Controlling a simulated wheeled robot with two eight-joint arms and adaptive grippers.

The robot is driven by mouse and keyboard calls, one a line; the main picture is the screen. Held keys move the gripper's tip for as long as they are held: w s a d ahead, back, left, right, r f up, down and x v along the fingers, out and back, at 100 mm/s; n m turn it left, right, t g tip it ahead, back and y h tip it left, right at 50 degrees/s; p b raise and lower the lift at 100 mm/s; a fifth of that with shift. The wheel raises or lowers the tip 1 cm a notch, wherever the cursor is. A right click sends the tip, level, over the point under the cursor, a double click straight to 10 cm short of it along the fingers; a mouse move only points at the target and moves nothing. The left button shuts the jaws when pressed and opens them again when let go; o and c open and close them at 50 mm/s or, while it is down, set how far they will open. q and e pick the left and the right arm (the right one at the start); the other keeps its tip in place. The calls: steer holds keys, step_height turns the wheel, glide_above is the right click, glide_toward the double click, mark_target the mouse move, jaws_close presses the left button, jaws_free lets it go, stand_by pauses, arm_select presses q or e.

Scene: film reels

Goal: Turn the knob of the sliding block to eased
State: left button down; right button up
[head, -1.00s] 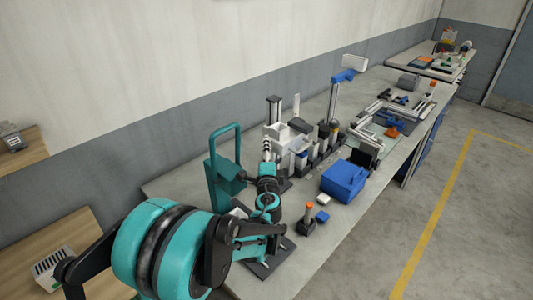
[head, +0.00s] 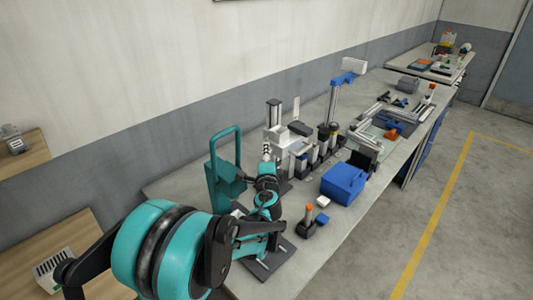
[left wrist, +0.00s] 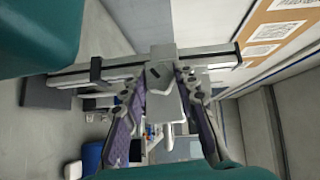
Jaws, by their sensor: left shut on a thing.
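The upright rail (head: 273,112) stands toward the back of the table in the head view, with a pale block beside its lower part. In the left wrist view the rail (left wrist: 105,70) runs across the picture, with the grey sliding block (left wrist: 162,54) on it. A small dark knob (left wrist: 157,72) shows on the block's near face. My left gripper (left wrist: 162,78) is in front of the block, its purple-padded fingers drawn in around the knob. It is shut on the knob, though the fingers partly hide the contact. The knob's marking cannot be read. My right gripper is out of view.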

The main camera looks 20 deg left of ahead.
arm_select(q)
steer(key=shift+w+a+r+n+g+h+p, duration=0.1)
steer(key=shift+r+n+g+h+p, duration=0.1)
steer(key=shift+n+g+h+p, duration=1.45)
steer(key=shift+a+r+n+g+h+p, duration=0.15)
steer(key=shift+n+g+h+p, duration=0.7)
steer(key=shift+p, duration=1.55)
steer(key=shift+d+h, duration=0.1)
steer(key=shift+h, duration=0.3)
steer(key=shift+n, duration=0.3)
steer(key=c, duration=1.1)
jaws_free()
steer(key=shift+c, duration=0.2)
